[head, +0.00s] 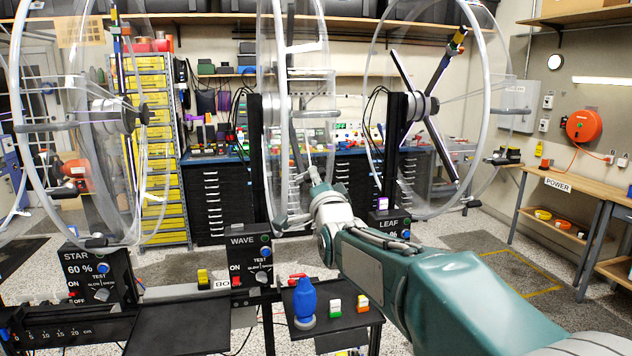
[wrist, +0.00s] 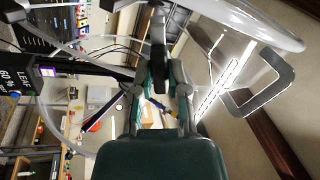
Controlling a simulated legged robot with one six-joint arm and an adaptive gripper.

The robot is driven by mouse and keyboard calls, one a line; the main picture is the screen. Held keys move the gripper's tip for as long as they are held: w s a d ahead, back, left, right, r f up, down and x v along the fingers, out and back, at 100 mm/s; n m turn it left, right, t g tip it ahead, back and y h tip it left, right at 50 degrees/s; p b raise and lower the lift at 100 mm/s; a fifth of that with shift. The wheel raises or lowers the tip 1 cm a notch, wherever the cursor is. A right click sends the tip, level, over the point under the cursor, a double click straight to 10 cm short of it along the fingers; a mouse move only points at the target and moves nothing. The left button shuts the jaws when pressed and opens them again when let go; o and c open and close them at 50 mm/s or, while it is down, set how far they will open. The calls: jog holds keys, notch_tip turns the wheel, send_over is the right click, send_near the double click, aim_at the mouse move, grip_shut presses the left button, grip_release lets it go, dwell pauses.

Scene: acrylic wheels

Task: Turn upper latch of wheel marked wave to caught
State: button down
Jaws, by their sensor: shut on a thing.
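The wheel marked WAVE (head: 281,60) is the middle clear acrylic wheel in the head view, seen nearly edge-on above its black WAVE panel (head: 249,258). My gripper (head: 316,182) reaches in from the lower right, at the right side of this wheel, below hub height. In the wrist view, my gripper (wrist: 159,84) is shut on a dark lever (wrist: 158,56) that stands up between its fingers. I cannot tell clearly whether this lever is the upper latch. A clear curved rim (wrist: 255,22) passes close by at the upper right.
The STAR wheel (head: 15,75) stands at left and the LEAF wheel (head: 490,65) at right, close to my arm. A blue knobbed object (head: 304,300) and small coloured switches stand on a black shelf below. A wooden POWER bench (head: 575,187) is at far right.

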dwell(0.3)
jog(key=m, duration=0.4)
jog(key=c, duration=1)
grip_release()
jog(key=shift+m, duration=0.3)
jog(key=o, duration=0.5)
jog(key=shift+w, duration=0.1)
jog(key=shift+a, duration=0.15)
jog(key=v, duration=0.7)
